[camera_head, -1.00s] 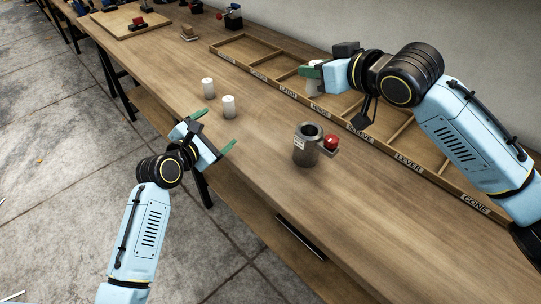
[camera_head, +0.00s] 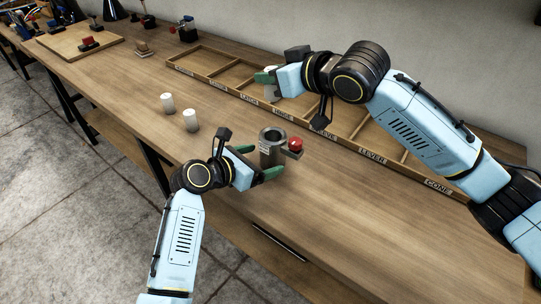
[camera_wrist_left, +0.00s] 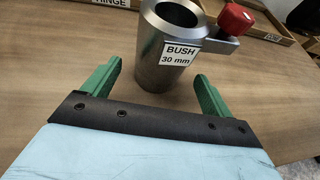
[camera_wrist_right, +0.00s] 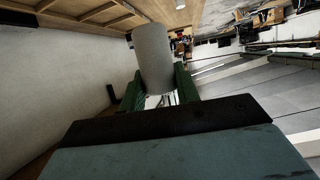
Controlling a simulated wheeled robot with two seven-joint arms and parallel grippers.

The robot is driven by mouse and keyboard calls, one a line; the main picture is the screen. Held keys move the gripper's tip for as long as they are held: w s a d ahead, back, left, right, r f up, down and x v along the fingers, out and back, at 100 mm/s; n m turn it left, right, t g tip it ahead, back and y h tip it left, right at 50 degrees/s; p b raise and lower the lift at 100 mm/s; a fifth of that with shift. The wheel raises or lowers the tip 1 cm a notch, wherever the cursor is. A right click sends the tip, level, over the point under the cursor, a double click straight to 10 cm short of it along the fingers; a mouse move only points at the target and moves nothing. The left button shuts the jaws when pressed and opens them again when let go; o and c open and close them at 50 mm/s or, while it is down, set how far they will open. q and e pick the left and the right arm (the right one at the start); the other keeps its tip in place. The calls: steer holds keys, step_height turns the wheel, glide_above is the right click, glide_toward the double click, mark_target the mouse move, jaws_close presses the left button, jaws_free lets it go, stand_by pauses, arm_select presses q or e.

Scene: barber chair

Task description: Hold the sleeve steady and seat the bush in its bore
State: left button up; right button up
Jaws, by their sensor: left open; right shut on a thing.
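The sleeve (camera_head: 268,155) is a grey metal cylinder with an open bore, standing upright on the bench. A side arm carries a red knob, and its label reads BUSH 30 mm in the left wrist view (camera_wrist_left: 170,75). My left gripper (camera_head: 257,162) is open, its green fingers pointing at the sleeve; the fingertips (camera_wrist_left: 160,75) lie to either side of its lower body, with no contact visible. My right gripper (camera_head: 268,79) is shut on a pale cylindrical bush, which shows in the right wrist view (camera_wrist_right: 153,55). It holds the bush above the divided tray, behind the sleeve.
Two white cylinders (camera_head: 167,103) (camera_head: 191,120) stand on the bench left of the sleeve. A wooden divided tray (camera_head: 372,156) with labelled compartments runs along the back by the wall. A board with a red-topped item (camera_head: 90,43) lies far left. The front right bench is clear.

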mark_target(273, 156)
arm_select(q)
steer(key=shift+x, duration=2.45)
steer(key=shift+r, duration=0.1)
steer(key=c, duration=1.3)
